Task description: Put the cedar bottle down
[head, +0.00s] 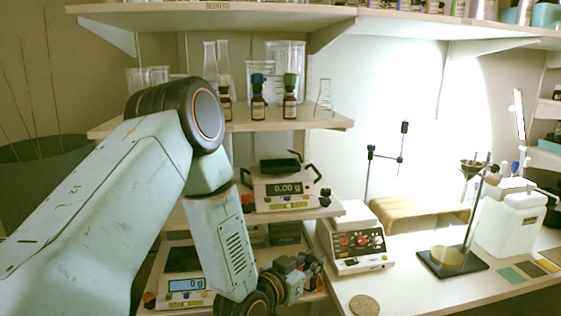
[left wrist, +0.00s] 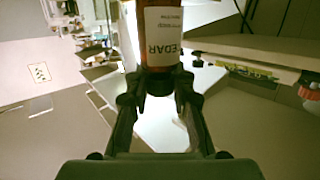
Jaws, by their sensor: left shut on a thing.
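My left gripper (left wrist: 160,90) is shut on the cedar bottle (left wrist: 158,45), a brown bottle with a white label ending in "EDAR". The fingers grip it around its dark cap end, and the bottle's far end runs out of the left wrist view. In the head view my left gripper (head: 305,270) is low, in front of the shelf rack and left of the bench's front edge. The bottle is hard to make out there. My right gripper is not in view.
Three dark bottles, including a blue-capped one (head: 258,100) and a green-capped one (head: 290,100), stand on the middle shelf (head: 325,121) before glassware. Balances (head: 285,190) sit below. A white device (head: 355,240) and a cork disc (head: 364,305) are on the bench, right of my gripper.

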